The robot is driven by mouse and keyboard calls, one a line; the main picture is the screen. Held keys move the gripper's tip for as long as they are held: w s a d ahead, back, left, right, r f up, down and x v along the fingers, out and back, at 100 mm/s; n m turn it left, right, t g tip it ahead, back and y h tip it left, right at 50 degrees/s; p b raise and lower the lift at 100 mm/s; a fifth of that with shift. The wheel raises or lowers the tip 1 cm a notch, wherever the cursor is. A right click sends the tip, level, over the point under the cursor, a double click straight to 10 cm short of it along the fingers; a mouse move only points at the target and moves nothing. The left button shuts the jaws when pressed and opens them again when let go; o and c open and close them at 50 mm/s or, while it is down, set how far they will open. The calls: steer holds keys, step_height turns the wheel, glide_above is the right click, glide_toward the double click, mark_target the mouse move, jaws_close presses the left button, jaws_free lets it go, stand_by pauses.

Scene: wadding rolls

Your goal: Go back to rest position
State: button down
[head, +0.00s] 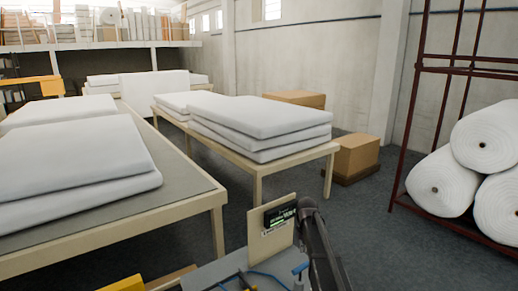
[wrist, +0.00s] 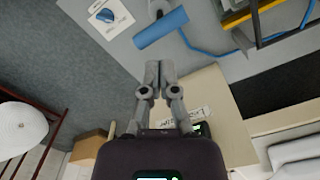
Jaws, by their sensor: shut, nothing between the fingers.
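My gripper (wrist: 159,72) shows in the wrist view with its two fingers together and nothing between them. It points over a grey surface (wrist: 205,45) with a blue cylinder (wrist: 161,28) just beyond the fingertips. A dark arm link of mine rises at the bottom of the head view; the fingers cannot be made out there. White wadding rolls (head: 487,137) lie stacked on a dark red rack (head: 407,135) at the right. One roll (wrist: 22,128) also shows at the left of the wrist view, well apart from my gripper.
A wooden table (head: 203,205) with white folded pads (head: 75,160) stands at the left. Another table (head: 258,172) with stacked pads (head: 255,120) stands in the middle. Cardboard boxes (head: 357,155) sit by the wall. Grey floor (head: 395,245) is clear between the middle table and the rack.

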steer(key=s+f+b, duration=0.4)
steer(key=s+f, duration=0.1)
steer(key=s, duration=0.4)
steer(key=s+f+b, duration=0.4)
steer(key=s+b, duration=0.1)
steer(key=s, duration=0.5)
steer(key=s+f+m+b, duration=0.1)
steer(key=s+f+b, duration=0.4)
steer(key=s, duration=0.4)
steer(key=shift+s+f, duration=0.3)
steer(key=shift+s, duration=0.05)
steer(key=shift+a, duration=0.1)
stand_by(1.3)
